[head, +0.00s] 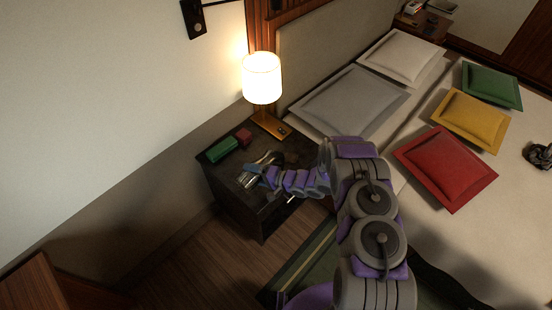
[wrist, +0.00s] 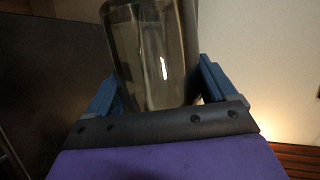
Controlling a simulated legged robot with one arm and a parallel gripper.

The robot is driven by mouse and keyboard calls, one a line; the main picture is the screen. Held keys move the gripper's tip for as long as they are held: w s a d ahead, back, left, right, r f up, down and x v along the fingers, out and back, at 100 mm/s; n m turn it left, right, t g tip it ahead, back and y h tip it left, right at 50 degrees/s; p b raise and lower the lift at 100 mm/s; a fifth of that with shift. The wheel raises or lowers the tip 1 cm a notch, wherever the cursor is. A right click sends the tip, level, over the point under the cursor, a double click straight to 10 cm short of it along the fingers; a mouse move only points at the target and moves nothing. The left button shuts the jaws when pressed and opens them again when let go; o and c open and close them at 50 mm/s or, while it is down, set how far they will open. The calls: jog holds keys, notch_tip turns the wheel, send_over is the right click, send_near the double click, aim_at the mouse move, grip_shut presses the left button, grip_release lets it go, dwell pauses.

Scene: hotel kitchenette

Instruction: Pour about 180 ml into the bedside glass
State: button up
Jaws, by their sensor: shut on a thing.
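My gripper (head: 257,170) is over the dark bedside table (head: 262,216) in the head view. In the wrist view its two blue fingers (wrist: 156,88) are on either side of a clear, smoky-looking glass vessel (wrist: 152,50), shut on it. The vessel leans a little in that view and its top is cut off by the frame. Small glassy shapes (head: 266,157) show beside the gripper in the head view. I cannot tell there which is the held vessel and which may be a separate glass. No liquid level or stream can be made out.
A lit lamp (head: 262,78) stands at the back of the bedside table. A green box (head: 222,150) and a small red box (head: 244,137) lie on its left side. The bed with grey (head: 350,98) and coloured pillows is to the right. Wood floor (head: 190,258) is open at front left.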

jog(key=shift+r, duration=0.3)
dwell(0.9)
jog(key=f, duration=0.1)
jog(key=n, duration=0.1)
jog(key=s+a+f, duration=0.1)
jog(key=shift+f+n+t+h, duration=0.3)
jog(key=shift+h, duration=0.1)
jog(key=shift+w+d+f+n+h+p, duration=0.1)
jog(key=shift+d+f+n+h+p, duration=0.15)
jog(key=shift+n+p, duration=0.3)
jog(key=shift+w+f+t+h, duration=0.1)
jog(key=shift+t+h, duration=0.15)
jog(key=shift+t, duration=0.05)
dwell(1.1)
